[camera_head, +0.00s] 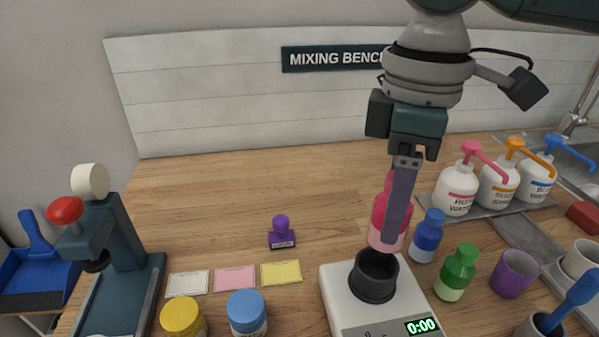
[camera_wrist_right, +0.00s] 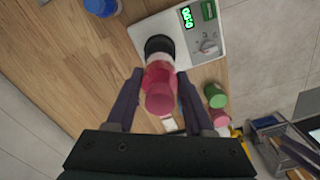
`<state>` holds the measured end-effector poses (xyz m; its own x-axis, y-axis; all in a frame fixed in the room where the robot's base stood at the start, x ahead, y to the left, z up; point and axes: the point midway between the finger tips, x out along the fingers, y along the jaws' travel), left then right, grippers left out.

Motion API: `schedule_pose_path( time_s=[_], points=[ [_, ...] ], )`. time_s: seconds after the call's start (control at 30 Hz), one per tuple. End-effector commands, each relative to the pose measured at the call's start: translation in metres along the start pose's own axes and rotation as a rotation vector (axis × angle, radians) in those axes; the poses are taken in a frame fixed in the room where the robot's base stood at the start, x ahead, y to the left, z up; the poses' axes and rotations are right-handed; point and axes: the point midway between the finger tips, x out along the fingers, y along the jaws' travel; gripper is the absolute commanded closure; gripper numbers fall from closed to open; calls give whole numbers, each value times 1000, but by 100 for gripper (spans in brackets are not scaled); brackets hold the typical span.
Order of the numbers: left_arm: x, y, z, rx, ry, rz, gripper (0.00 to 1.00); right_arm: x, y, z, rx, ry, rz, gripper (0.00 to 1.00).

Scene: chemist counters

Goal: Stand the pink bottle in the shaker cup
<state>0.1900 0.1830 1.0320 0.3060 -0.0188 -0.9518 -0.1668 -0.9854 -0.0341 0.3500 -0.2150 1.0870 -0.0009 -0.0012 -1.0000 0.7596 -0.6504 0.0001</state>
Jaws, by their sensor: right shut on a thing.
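The pink bottle (camera_head: 378,224) is held upright, or nearly so, in my right gripper (camera_head: 391,238). It also shows between the two fingers in the wrist view (camera_wrist_right: 160,88). The shaker cup (camera_head: 374,280) is dark, round and open at the top, and stands on the white scale (camera_head: 335,293). The bottle is just above and slightly behind the cup in the head view. In the wrist view the bottle's far end overlaps the dark cup (camera_wrist_right: 158,44), so I cannot tell the exact gap. My left gripper is not in view.
A blue bottle (camera_head: 427,238) and a green bottle (camera_head: 458,273) stand close to the right of the cup. A purple cup (camera_head: 513,274) and pump bottles (camera_head: 456,192) are farther right. A purple stamp (camera_head: 281,234) is to the left. The counter behind is mostly clear.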

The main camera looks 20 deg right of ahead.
Motion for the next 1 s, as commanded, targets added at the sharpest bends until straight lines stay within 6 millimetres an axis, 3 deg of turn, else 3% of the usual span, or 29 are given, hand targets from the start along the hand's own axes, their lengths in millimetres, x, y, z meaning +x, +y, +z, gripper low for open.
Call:
schedule_pose_path(
  time_s=[0.47,1.0],
  points=[
    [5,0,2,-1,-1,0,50,62,0,0,-1,-1,0,100],
    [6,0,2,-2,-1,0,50,71,0,0,0,0,1,100]
  ],
)
